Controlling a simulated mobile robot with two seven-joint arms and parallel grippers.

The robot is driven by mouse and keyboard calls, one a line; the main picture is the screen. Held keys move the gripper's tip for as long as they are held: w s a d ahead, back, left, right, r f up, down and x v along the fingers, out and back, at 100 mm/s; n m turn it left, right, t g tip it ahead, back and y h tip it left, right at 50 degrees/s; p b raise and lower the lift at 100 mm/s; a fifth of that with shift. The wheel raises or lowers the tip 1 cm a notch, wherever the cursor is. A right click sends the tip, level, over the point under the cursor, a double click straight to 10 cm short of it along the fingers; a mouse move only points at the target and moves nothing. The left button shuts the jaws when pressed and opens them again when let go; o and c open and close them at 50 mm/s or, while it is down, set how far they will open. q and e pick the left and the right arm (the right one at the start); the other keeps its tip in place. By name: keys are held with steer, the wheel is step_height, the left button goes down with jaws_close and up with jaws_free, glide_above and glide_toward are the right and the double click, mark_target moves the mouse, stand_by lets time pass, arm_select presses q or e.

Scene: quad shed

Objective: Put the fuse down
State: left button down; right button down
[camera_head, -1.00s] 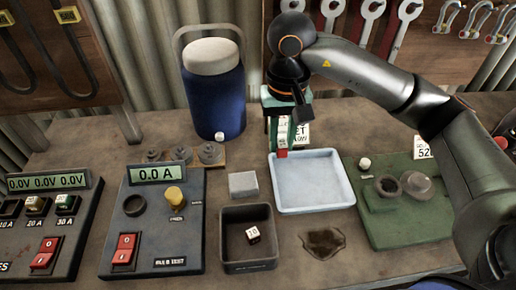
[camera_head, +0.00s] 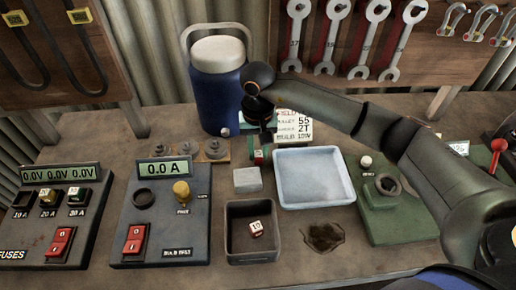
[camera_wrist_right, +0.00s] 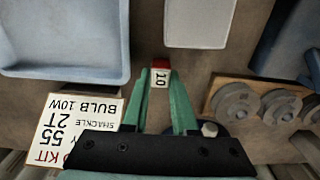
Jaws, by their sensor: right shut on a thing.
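My right gripper (camera_head: 260,148) is over the bench, just left of the light-blue tray's back left corner. Its green fingers (camera_wrist_right: 160,101) are shut on a small red and white fuse marked 10 (camera_wrist_right: 159,77). In the head view the fuse is small and partly hidden by the fingers. In the wrist view bare bench lies around the fuse, but its height above it is hard to tell. Another small block marked 10 (camera_head: 256,228) lies in the dark open bin (camera_head: 233,251). My left gripper is not in view.
The light-blue tray (camera_head: 313,203) is empty. A grey block (camera_head: 247,180) sits in front of the gripper, and round weights (camera_head: 215,149) stand to its left. A blue flask (camera_head: 217,92) and a printed card (camera_head: 296,126) are behind. The fuse panel (camera_head: 50,222) is far left.

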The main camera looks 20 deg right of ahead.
steer(key=shift+f+b, duration=0.2)
steer(key=shift+b, duration=0.15)
steer(key=c, duration=0.7)
jaws_free()
steer(key=shift+r, duration=0.1)
